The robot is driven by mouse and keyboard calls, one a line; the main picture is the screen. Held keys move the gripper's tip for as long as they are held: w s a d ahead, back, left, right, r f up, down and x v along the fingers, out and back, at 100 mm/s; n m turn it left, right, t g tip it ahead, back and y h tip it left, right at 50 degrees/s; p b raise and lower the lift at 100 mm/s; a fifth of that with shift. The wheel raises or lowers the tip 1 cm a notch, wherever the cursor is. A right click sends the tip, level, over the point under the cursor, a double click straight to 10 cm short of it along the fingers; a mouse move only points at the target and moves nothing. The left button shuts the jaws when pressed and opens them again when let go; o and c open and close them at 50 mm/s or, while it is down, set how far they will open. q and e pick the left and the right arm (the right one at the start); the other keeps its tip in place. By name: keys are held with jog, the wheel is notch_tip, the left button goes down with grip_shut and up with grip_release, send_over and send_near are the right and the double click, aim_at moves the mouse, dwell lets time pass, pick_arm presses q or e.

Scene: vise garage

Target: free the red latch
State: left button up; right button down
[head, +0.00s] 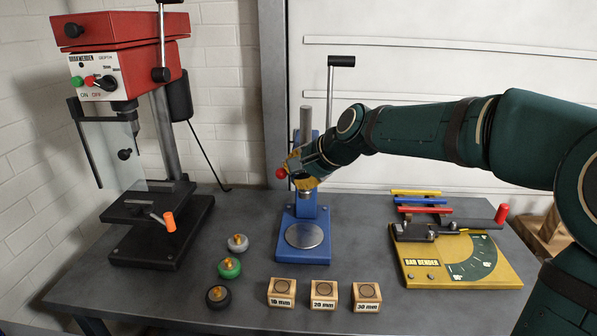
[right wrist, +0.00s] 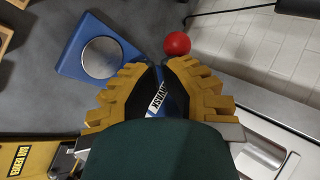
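The red latch shows as a red ball knob (head: 281,173) at the left of the blue arbor press (head: 306,235) in the head view. The knob also shows in the right wrist view (right wrist: 177,44), just past my fingertips. My right gripper (head: 297,168) is at the press column, right beside the knob. In the right wrist view its yellow fingers (right wrist: 157,68) come close together at the tips, with blue press body and lettering between the pads. The latch's stem is hidden, and whether the fingers hold anything is unclear. My left gripper is not in view.
A red drill press (head: 120,50) stands at the left. Several wooden size blocks (head: 323,295) and round knobs (head: 229,267) lie in front. A yellow bar bender (head: 460,262) is at the right. My right arm spans above the bench's right side.

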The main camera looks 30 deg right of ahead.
jog(key=shift+d, duration=0.1)
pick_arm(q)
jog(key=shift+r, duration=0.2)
pick_arm(e)
jog(key=shift+w+d+r, duration=0.15)
jog(key=shift+w+d, duration=0.2)
jog(key=shift+w, duration=0.3)
pick_arm(q)
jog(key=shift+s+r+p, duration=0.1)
jog(key=shift+p, duration=0.2)
pick_arm(e)
jog(key=shift+r, duration=0.15)
